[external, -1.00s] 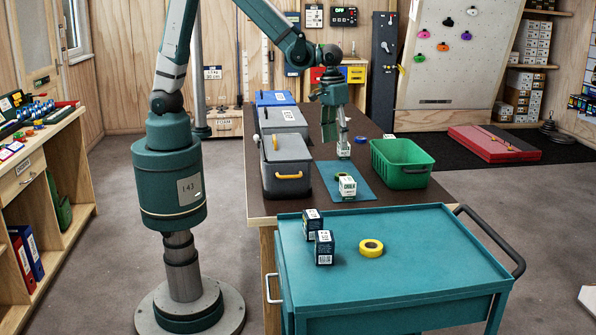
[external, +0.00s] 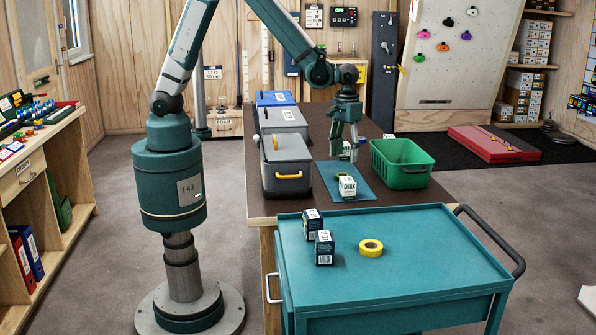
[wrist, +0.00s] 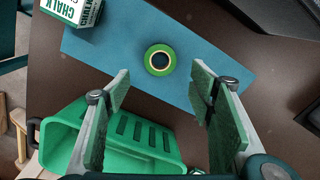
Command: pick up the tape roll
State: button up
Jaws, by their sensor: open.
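A green tape roll (wrist: 172,63) with a dark centre lies flat on the blue mat in the wrist view. It is small in the external view (external: 340,177), partly covered by a white and green chalk box (external: 347,187). A yellow tape roll (external: 371,248) lies on the teal cart. My gripper (external: 346,150) is open and empty above the far part of the mat in the external view. In the wrist view my gripper (wrist: 160,75) shows its two fingers wide apart, with the green roll just past the fingertips and apart from them.
The green crate (external: 403,172) stands right of the mat (external: 368,190); lidded grey bins (external: 287,165) stand left of it. Two dark boxes (external: 324,248) are on the cart (external: 430,265). The chalk box also shows in the wrist view (wrist: 70,10).

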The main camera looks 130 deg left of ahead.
jog(key=shift+f, duration=1.3)
jog(key=shift+f, duration=0.1)
jog(key=shift+d+f+b, duration=0.1)
jog(key=shift+f+b, duration=0.5)
jog(key=shift+f, duration=1.9)
jog(key=c, duration=0.9)
